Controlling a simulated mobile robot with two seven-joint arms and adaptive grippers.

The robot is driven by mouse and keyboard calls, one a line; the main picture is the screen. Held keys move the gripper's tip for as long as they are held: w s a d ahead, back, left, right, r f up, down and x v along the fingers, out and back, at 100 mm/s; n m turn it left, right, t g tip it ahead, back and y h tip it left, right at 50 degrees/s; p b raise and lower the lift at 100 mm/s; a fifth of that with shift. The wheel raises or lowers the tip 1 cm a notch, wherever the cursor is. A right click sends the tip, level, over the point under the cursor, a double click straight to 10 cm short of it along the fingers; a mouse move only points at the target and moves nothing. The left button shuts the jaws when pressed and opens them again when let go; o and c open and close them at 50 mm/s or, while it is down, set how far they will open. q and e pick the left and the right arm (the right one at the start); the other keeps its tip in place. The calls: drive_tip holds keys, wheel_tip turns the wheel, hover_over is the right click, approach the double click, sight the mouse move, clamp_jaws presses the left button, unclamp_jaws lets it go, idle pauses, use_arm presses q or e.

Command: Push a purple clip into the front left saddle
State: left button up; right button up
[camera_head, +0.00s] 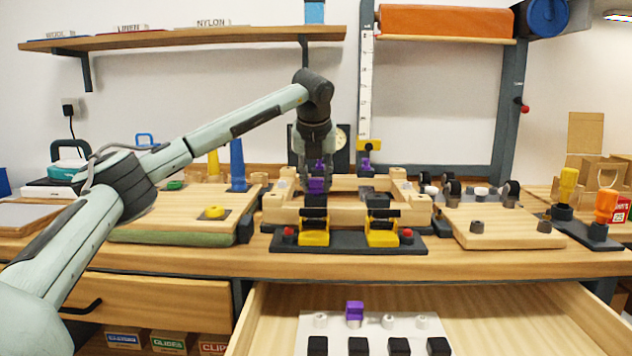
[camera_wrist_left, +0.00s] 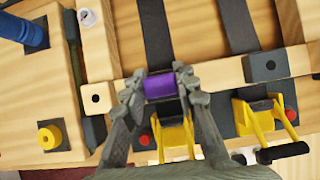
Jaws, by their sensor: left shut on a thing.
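My left gripper (camera_head: 316,184) reaches down from above over the left part of the wooden frame's front rail. It is shut on a purple clip (camera_head: 316,187), which also shows between the fingertips in the left wrist view (camera_wrist_left: 160,87). The clip is at the front left saddle, which is mostly hidden under clip and fingers; I cannot tell whether the clip is seated. The front right saddle (camera_wrist_left: 265,67) is a dark block with a hole, without a clip. Two purple clips show at the back, one left (camera_head: 320,164) and one right (camera_head: 366,163). My right gripper is not in view.
Yellow toggle clamps (camera_head: 313,237) (camera_head: 382,238) stand in front of the wooden frame (camera_head: 345,182). An open drawer (camera_head: 500,315) below holds a rack with one purple clip (camera_head: 354,309). A board with a yellow knob (camera_head: 214,212) lies left; a wooden block (camera_head: 500,230) lies right.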

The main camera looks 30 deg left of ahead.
use_arm(q)
drive_tip(key=shift+f+b, duration=0.3)
drive_tip(key=shift+f, duration=0.2)
drive_tip(key=o, duration=0.9)
drive_tip(key=shift+f, duration=0.2)
drive_tip(key=shift+c, duration=0.2)
drive_tip(key=o, duration=0.4)
drive_tip(key=shift+o, duration=0.2)
drive_tip(key=shift+r, duration=0.1)
drive_tip(key=shift+r, duration=0.2)
wheel_tip(320, 180, up, 4)
drive_tip(key=p, duration=0.3)
drive_tip(key=shift+r+p, duration=0.3)
drive_tip(key=shift+r, duration=0.65)
